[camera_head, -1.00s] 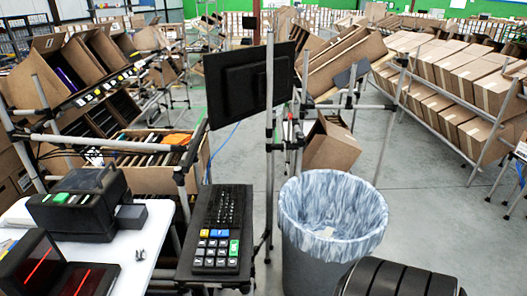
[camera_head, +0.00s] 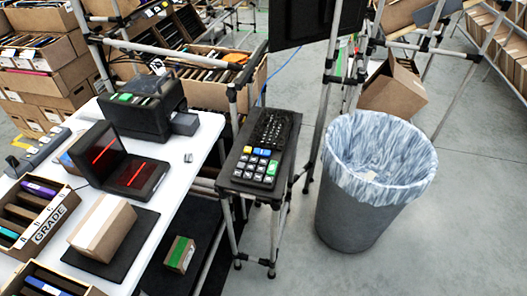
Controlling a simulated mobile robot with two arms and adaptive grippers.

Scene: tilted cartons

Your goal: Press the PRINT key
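A black keypad (camera_head: 262,140) lies on a small black stand right of the white table. Its near end has white keys, a few blue and yellow keys, and a green key (camera_head: 271,168) at the right. A black boxy machine (camera_head: 150,118) stands on the table's far part, with a light green key (camera_head: 124,97) and grey keys on its sloped top. The lettering on the keys is too small to read, so I cannot tell which one is PRINT. Neither of my grippers is in view.
The white table (camera_head: 203,150) holds a black device with red lines (camera_head: 138,172), a carton (camera_head: 103,226) on a black pad and a GRADE box (camera_head: 42,222). A lined bin (camera_head: 350,220) stands right of the keypad. The floor at the lower right is clear.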

